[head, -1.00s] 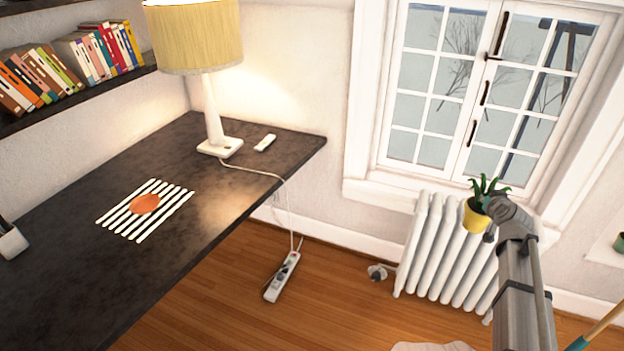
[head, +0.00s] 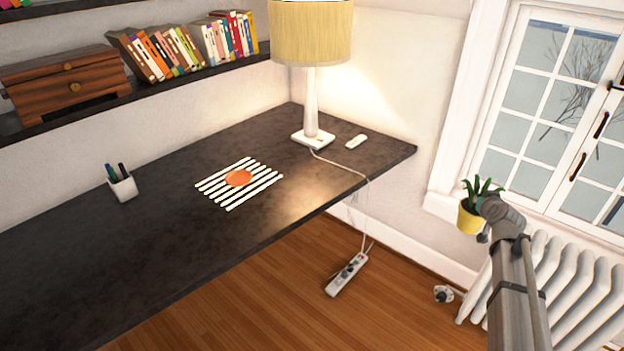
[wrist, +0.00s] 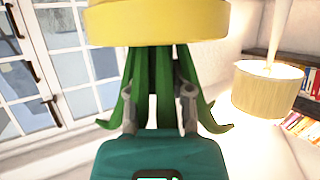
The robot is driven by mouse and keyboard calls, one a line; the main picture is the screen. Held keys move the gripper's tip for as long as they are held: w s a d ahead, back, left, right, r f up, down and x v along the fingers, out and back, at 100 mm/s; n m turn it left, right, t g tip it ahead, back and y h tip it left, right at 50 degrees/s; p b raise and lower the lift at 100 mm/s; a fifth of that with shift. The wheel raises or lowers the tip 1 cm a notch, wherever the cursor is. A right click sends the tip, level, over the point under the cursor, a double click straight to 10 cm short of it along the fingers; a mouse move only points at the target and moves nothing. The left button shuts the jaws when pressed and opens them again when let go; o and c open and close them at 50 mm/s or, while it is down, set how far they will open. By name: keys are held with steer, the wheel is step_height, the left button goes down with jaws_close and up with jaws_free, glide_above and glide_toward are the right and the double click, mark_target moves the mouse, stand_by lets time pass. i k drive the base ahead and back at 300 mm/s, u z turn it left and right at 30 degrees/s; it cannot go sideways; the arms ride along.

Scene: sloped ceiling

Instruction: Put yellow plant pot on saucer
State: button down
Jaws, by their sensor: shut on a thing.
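The yellow plant pot (head: 469,218) with a green plant hangs in the air at the end of my arm, upright, in front of the window wall in the head view. My gripper (wrist: 160,95) is shut on it; in the wrist view its two fingers reach in among the green leaves below the yellow pot (wrist: 155,22), that picture being upside down. The exact contact is hard to make out. An orange round saucer (head: 239,178) lies on a white-striped mat (head: 240,199) on the dark desk. The pot is well to the right of the saucer, beyond the desk's right end.
A lamp (head: 312,105) and a small white remote-like object (head: 356,141) stand behind the saucer. A pen cup (head: 122,185) is at the left. The desk (head: 170,250) is bare around the mat. A radiator (head: 570,285) stands below the window.

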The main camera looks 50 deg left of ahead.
mark_target(239, 179)
steer(key=u, duration=0.75)
steer(key=i, duration=0.3)
steer(key=u, duration=1.15)
steer(key=i, duration=1.5)
steer(key=z, duration=0.35)
